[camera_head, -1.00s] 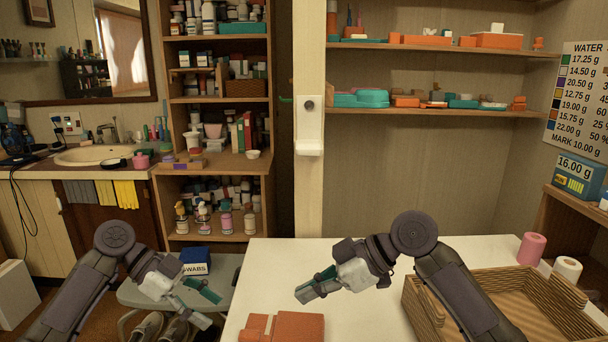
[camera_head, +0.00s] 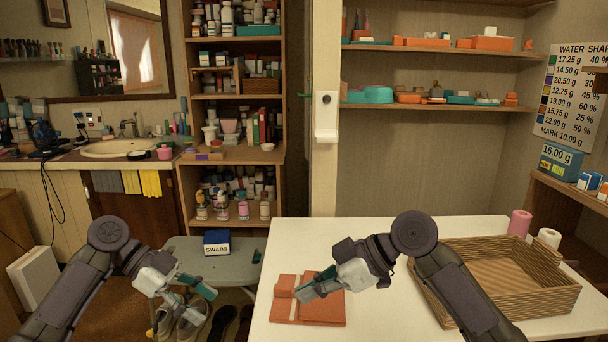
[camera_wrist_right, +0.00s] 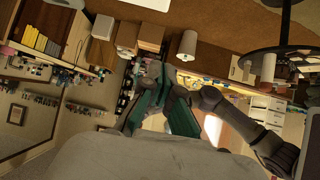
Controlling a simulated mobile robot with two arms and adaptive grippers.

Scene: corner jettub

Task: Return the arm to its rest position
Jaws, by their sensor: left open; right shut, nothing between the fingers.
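My left gripper (camera_head: 205,303) is in the lower left of the head view, open and empty. It hangs near a grey stool or bench with shoes under it. My right gripper (camera_head: 303,292) is shut with nothing in it. In the head view it overlaps an orange mat or tray (camera_head: 333,311) on the white table; I cannot tell how high above it is. Both arms are bent, with the forearms angled inward. The right wrist view shows teal finger parts at its middle, against a tilted view of the room.
The white table (camera_head: 390,307) holds a wicker tray (camera_head: 560,300) on the right, beside pink (camera_head: 519,222) and white (camera_head: 548,238) rolls. A blue swabs box (camera_head: 217,242) sits on the grey stool (camera_head: 240,268). A tall filled shelf (camera_head: 281,120) and a sink (camera_head: 118,148) stand behind.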

